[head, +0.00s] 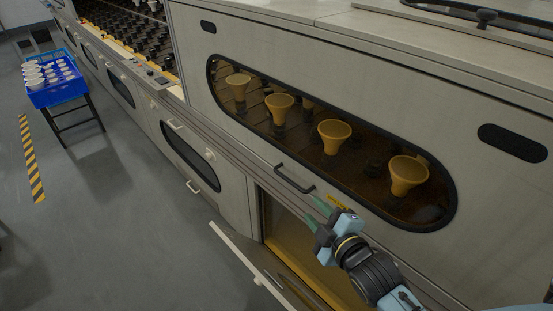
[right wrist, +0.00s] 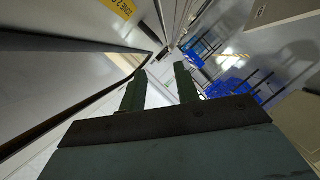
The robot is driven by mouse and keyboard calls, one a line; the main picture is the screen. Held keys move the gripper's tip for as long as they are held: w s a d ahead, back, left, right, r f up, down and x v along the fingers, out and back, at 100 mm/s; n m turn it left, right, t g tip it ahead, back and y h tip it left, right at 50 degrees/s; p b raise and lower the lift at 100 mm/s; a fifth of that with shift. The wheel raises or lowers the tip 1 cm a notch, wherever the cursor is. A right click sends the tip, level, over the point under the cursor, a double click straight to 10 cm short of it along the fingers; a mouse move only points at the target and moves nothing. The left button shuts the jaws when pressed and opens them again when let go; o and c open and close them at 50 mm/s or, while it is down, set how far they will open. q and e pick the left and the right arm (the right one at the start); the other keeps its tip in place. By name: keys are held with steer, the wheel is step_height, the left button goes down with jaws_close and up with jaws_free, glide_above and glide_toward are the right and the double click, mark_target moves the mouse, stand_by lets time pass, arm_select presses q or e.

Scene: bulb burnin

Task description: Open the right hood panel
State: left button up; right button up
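The hood panel (head: 225,50) is a large beige front with a long rounded dark window (head: 360,165), and it looks closed. Its black bar handle (head: 293,179) sits on the lower edge, left of the middle. My right gripper (head: 315,212) is just below and right of this handle, with green fingers apart from it. In the right wrist view the two fingers (right wrist: 161,80) are spread with nothing clearly between them. I cannot make out the handle for certain in that view. My left gripper is not in view.
Several amber cone-shaped bulbs (head: 334,132) stand behind the window. Below the panel, a lower compartment (head: 285,225) is open, with a pale door edge (head: 248,263) jutting into the aisle. A blue crate (head: 54,90) of white bulbs stands far left. The grey floor between is clear.

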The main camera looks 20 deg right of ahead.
mark_target(290, 183)
steer(key=b+x, duration=0.3)
steer(key=x, duration=0.9)
steer(key=shift+b+x, duration=0.4)
steer(key=shift+x, duration=0.4)
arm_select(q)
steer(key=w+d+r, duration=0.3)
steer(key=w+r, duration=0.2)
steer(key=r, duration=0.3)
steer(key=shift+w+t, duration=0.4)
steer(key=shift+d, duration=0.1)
arm_select(e)
jaws_close()
